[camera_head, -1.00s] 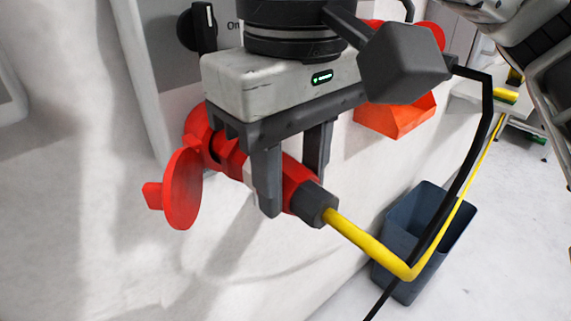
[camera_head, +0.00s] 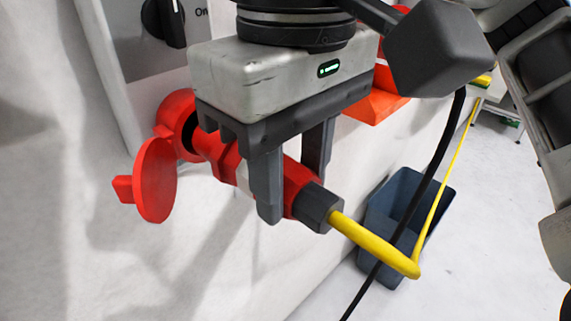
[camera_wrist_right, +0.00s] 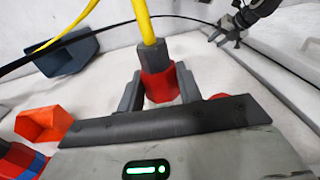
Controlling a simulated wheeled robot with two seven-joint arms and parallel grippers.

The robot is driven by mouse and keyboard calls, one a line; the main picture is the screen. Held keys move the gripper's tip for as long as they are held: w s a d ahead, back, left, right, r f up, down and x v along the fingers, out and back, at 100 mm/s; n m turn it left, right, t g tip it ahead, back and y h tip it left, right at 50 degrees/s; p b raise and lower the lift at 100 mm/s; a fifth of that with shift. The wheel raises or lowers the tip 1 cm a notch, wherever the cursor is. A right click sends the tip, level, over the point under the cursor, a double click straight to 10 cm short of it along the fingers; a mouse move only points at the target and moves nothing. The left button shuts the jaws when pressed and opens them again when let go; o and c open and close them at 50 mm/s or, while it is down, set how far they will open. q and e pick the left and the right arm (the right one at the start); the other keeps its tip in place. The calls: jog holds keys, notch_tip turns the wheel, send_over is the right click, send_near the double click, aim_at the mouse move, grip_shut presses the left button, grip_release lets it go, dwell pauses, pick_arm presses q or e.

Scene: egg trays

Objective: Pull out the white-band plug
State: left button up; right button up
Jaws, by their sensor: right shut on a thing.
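The red plug (camera_head: 300,187) has a pale band (camera_head: 243,177), partly hidden by a finger, and a dark grey rear end with a yellow cable (camera_head: 375,245). Its front end reaches the mouth of the red wall socket (camera_head: 178,112), where a dark opening shows; how deep it sits I cannot tell. My right gripper (camera_head: 292,195) is shut on the plug, a finger on each side. The plug also shows between the fingers in the right wrist view (camera_wrist_right: 158,84). My left gripper (camera_wrist_right: 228,38) appears small at the upper right there, its fingers apart and empty.
The socket's round red lid (camera_head: 155,180) hangs open at left. An orange-red flap (camera_head: 375,105) sits behind my right gripper. A dark blue bin (camera_head: 395,205) stands on the floor below. A black knob (camera_head: 163,22) is on the panel above. A black cable hangs near the yellow one.

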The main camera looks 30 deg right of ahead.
jog(key=shift+s, duration=0.15)
jog(key=s, duration=0.1)
jog(key=s+d, duration=0.1)
jog(key=s, duration=0.1)
jog(key=s+d, duration=0.1)
jog(key=s, duration=0.1)
jog(key=shift+s, duration=0.2)
dwell(0.7)
jog(key=shift+r, duration=0.15)
